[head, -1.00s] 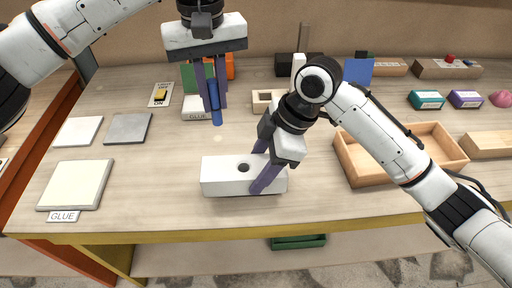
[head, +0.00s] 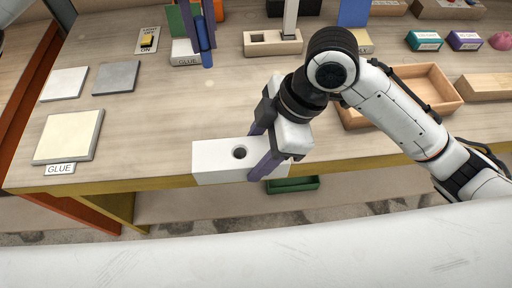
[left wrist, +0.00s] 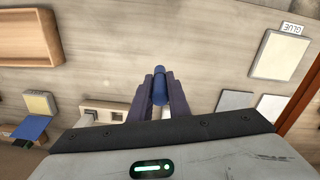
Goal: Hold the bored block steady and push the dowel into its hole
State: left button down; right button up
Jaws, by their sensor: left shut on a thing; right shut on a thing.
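The white bored block (head: 217,158) is at the front edge of the table, its round dark hole facing up and uncovered. My right gripper (head: 262,160) is shut on the block's right part, one finger in front and one behind. My left gripper (head: 203,47) is shut on the blue dowel (head: 206,58) farther back, well away from the block. The dowel's lower end sticks out below the fingers. In the left wrist view the dowel (left wrist: 159,86) sits between the two purple fingers (left wrist: 160,100). The block does not show there.
A wooden tray (head: 440,82) lies to the right under my right arm. Pale plates (head: 68,137) and a grey plate (head: 116,77) lie to the left. A slotted wooden block (head: 262,46) stands at the back. The table between dowel and block is clear.

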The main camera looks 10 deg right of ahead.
jog(key=shift+w+f, duration=0.35)
jog(key=shift+w, duration=2.65)
jog(key=shift+w+f, duration=0.4)
jog(key=shift+w, duration=2.6)
jog(key=shift+w+f, duration=0.35)
jog(key=shift+w, duration=2.65)
jog(key=shift+f, duration=0.6)
jog(key=o, duration=1.3)
jog(key=c, duration=1)
